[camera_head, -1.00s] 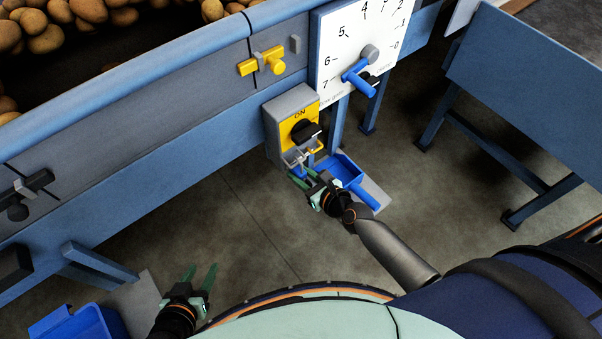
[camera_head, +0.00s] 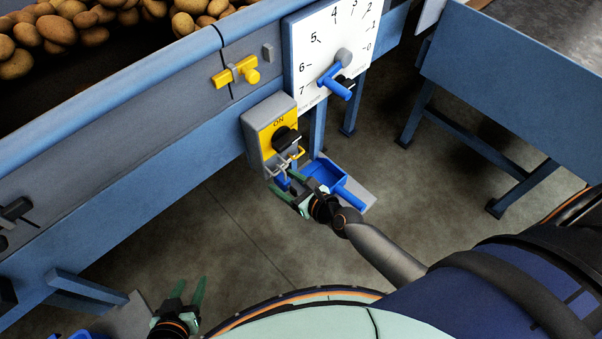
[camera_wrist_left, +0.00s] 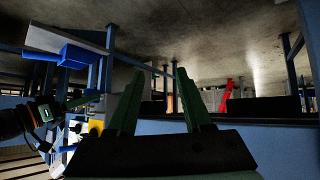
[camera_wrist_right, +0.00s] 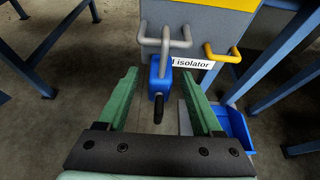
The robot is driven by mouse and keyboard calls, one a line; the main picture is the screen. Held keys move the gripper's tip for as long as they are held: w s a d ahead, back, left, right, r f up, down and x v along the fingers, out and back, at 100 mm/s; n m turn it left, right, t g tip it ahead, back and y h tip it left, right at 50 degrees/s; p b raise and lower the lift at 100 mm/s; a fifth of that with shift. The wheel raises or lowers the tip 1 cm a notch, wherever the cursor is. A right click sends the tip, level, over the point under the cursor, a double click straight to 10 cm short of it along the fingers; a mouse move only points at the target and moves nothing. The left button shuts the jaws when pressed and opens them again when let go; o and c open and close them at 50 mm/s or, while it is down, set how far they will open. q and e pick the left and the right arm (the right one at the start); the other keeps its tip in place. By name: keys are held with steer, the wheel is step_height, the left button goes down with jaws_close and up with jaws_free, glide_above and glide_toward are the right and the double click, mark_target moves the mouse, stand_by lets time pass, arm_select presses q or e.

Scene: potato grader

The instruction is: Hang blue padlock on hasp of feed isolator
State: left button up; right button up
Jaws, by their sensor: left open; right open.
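The blue padlock (camera_wrist_right: 161,76) hangs below the feed isolator's front, its grey shackle crossing the grey hasp bar (camera_wrist_right: 150,41). It also shows in the head view (camera_head: 282,181), small and partly hidden by a finger. My right gripper (camera_wrist_right: 166,78) is open, with one green finger on each side of the padlock and visible gaps between. The isolator (camera_head: 258,137) is a grey box with a yellow plate, a black knob and the word ON. My left gripper (camera_head: 188,288) is open and empty at the lower left, far from the isolator.
A yellow staple (camera_wrist_right: 222,52) sits beside the hasp. A blue tray (camera_head: 325,172) lies below and right of the isolator. A white dial board (camera_head: 330,50) with a blue handle and a yellow latch (camera_head: 236,72) are above. Open floor lies in front.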

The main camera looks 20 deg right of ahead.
arm_select(q)
steer(key=shift+s+a+r+p, duration=0.25)
steer(key=shift+s+a+p, duration=0.2)
steer(key=shift+p, duration=0.2)
arm_select(e)
steer(key=v, duration=1.1)
steer(key=shift+s+r, duration=0.15)
steer(key=shift+s, duration=0.05)
arm_select(q)
step_height(320, 180, up, 7)
steer(key=a+p, duration=0.1)
steer(key=p, duration=0.7)
steer(key=shift+s+a+y, duration=0.2)
steer(key=shift+s+y, duration=0.05)
steer(key=shift+y, duration=0.05)
arm_select(e)
steer(key=s+r+n+g+h, duration=0.1)
steer(key=s+n, duration=0.2)
steer(key=n, duration=1.4)
steer(key=s+r+n+g+h, duration=0.1)
steer(key=s+n, duration=0.3)
steer(key=n, duration=1.3)
steer(key=shift+a+r+g, duration=0.45)
steer(key=shift+r+g, duration=0.15)
steer(key=shift+r, duration=0.05)
arm_select(q)
steer(key=shift+d, duration=0.15)
arm_select(e)
steer(key=shift+s+d, duration=0.1)
steer(key=shift+s, duration=0.1)
